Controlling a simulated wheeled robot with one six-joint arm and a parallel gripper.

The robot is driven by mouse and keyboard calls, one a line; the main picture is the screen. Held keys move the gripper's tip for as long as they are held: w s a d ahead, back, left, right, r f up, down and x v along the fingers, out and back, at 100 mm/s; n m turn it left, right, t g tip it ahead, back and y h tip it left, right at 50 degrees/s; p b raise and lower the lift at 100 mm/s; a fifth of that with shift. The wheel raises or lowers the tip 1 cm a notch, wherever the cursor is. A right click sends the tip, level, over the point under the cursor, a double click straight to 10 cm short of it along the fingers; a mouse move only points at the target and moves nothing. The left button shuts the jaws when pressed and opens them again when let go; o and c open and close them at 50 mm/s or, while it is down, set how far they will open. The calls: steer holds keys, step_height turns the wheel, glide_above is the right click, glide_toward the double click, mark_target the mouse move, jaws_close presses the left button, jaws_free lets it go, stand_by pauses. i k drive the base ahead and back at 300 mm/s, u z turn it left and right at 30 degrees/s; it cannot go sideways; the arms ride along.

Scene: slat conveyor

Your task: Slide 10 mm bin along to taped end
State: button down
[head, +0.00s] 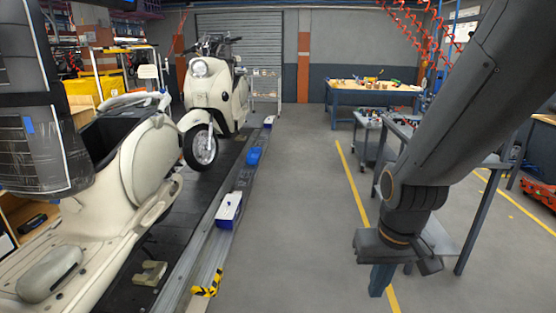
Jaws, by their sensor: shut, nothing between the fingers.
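A rail (215,245) runs along the right edge of the dark slat conveyor. Yellow-and-black tape (207,286) marks its near end. Three small bins sit in line on it: a blue bin with a white top or label (229,211) nearest the tape, a plain blue bin (254,157) farther back, and a blue-and-white bin (268,121) at the far end. No size marking is readable, so I cannot tell which is the 10 mm bin. My gripper (382,280) hangs at the right, pointing down, shut and empty, well apart from the bins.
Cream scooters (145,165) stand on the conveyor (185,205), left of the rail. Open grey floor (295,215) lies between the rail and a yellow floor line (354,190). Blue-grey benches and carts (368,135) stand at the right, partly behind my arm.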

mark_target(220, 224)
steer(key=z, duration=0.2)
steer(key=i, duration=1.75)
steer(key=u, duration=0.35)
steer(key=i, duration=1.8)
steer(key=u, duration=0.7)
steer(key=i, duration=0.8)
steer(key=u, duration=0.25)
